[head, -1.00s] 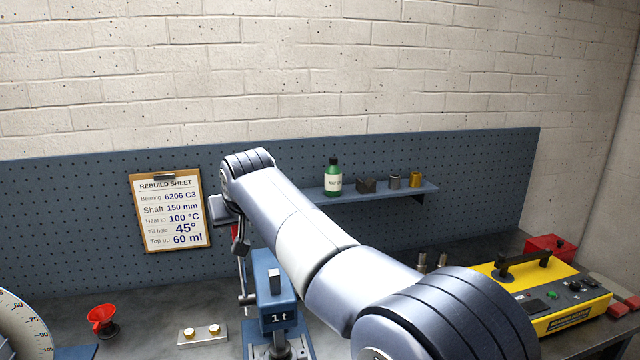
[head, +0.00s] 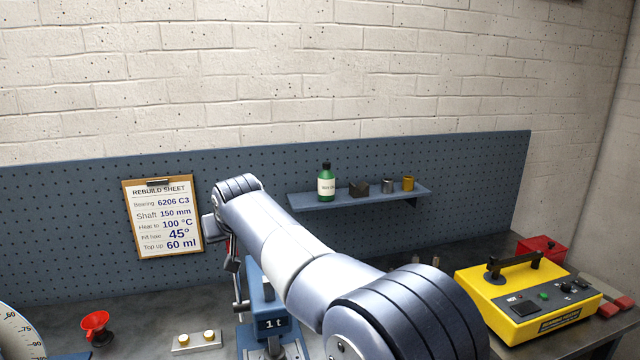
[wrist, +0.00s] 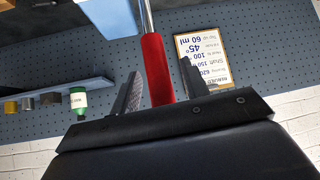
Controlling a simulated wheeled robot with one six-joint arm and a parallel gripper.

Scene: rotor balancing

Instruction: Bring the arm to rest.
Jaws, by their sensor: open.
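My gripper shows in the wrist view (wrist: 160,90) with its two fingers spread apart. A red handle grip (wrist: 156,68) on a metal rod stands between the fingers in the picture, with gaps to both sides. I cannot tell how deep it sits between them. In the head view my arm stretches from the lower right towards the blue press (head: 268,322) marked "1 t". My wrist is in front of the pegboard there, and the fingers are mostly hidden.
A clipboard (head: 163,218) hangs on the pegboard (head: 60,220). A shelf (head: 350,197) holds a green bottle (head: 326,184) and small parts. Some bench between funnel and plate is bare.

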